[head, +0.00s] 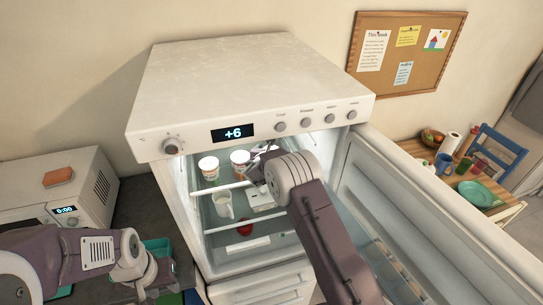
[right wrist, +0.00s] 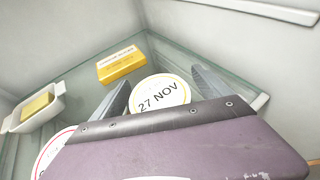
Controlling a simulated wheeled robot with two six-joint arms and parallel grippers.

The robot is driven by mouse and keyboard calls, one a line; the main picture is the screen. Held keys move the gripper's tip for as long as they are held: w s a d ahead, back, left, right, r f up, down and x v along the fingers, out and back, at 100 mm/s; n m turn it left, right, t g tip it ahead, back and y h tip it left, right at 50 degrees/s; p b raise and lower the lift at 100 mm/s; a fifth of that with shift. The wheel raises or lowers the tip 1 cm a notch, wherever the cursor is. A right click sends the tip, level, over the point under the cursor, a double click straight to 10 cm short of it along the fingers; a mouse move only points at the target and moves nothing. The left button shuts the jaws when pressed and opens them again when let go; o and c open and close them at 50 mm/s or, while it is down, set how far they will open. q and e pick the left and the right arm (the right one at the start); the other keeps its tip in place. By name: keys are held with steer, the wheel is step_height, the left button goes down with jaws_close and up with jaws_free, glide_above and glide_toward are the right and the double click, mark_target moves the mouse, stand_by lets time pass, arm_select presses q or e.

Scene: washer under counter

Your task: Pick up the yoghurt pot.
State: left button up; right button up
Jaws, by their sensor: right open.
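Two white pots stand on the upper fridge shelf in the head view, one at the left (head: 208,170) and one nearer my right gripper (head: 240,163). In the right wrist view, a round white lid marked "27 NOV" (right wrist: 160,93) with a yellow rim shows between the fingers of my right gripper (right wrist: 165,95). The gripper is open, with a finger on each side of the lid; I cannot tell whether they touch it. A second lid (right wrist: 48,152) with a red rim is partly hidden at lower left. My left gripper (head: 162,280) is outside the fridge, its fingers unclear.
A yellow box (right wrist: 121,64) and a white dish with a yellow block (right wrist: 35,110) lie beyond the pot on the glass shelf. A white mug (head: 223,205) and a red item (head: 245,229) are lower. The fridge door (head: 400,190) stands open at right.

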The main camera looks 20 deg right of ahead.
steer(key=shift+w+f, duration=0.1)
steer(key=shift+w, duration=0.05)
steer(key=c, duration=1.5)
steer(key=shift+s+r, duration=0.2)
steer(key=shift+c, duration=0.3)
